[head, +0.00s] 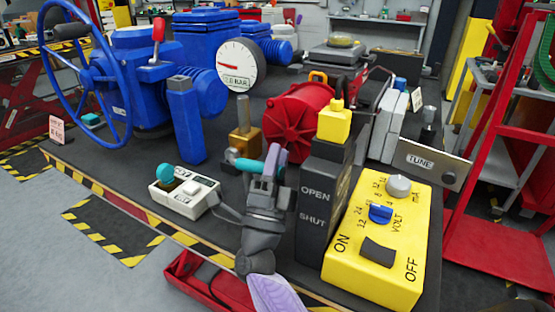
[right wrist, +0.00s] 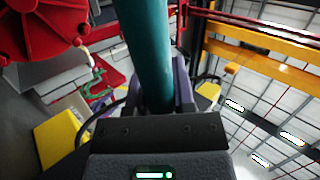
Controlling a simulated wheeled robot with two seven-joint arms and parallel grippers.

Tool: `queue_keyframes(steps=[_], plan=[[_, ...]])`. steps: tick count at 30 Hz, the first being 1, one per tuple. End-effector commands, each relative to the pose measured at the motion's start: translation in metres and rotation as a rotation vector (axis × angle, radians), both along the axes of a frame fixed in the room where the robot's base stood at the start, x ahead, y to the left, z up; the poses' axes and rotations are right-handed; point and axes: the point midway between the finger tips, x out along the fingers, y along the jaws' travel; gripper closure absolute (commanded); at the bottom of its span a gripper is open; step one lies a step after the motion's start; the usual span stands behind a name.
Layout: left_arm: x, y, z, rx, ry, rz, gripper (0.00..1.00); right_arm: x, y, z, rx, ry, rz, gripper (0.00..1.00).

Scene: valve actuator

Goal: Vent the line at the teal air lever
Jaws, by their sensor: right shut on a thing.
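The teal air lever (head: 245,164) sits low on the brass valve body (head: 246,138) on the dark bench, just left of the red wheel. It lies roughly level in the head view, its right end hidden by my gripper. My right gripper (head: 271,163) is shut on the lever near that end. In the right wrist view the teal lever (right wrist: 148,50) runs between the purple-grey fingers of the gripper (right wrist: 160,95). My left gripper is not in view.
A red wheel (head: 296,120) and a dark OPEN/SHUT post (head: 316,200) with a yellow top stand close right of my gripper. A yellow control box (head: 378,235) is farther right. A white box (head: 184,193) with a teal knob stands left. A gauge (head: 238,65) is behind.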

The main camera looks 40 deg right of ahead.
Motion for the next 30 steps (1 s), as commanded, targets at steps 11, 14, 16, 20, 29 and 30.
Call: queue_keyframes(steps=[11, 14, 16, 20, 29, 30], plan=[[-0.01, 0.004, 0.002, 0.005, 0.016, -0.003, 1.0, -0.001, 0.001, -0.001, -0.001, 0.0, 0.0, 0.54], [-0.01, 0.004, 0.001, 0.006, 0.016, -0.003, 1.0, -0.007, 0.011, -0.013, -0.001, 0.004, 0.0, 0.54], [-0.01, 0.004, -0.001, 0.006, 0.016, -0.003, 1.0, -0.014, 0.021, -0.027, 0.001, 0.005, 0.001, 0.54], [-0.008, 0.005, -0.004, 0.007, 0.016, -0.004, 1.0, -0.027, 0.042, -0.05, 0.001, 0.004, 0.002, 0.54], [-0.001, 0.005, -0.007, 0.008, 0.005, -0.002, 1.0, -0.04, 0.06, -0.069, -0.001, 0.0, 0.0, 0.54], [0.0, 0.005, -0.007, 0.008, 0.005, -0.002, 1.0, -0.04, 0.06, -0.069, -0.001, 0.0, 0.0, 0.54]])
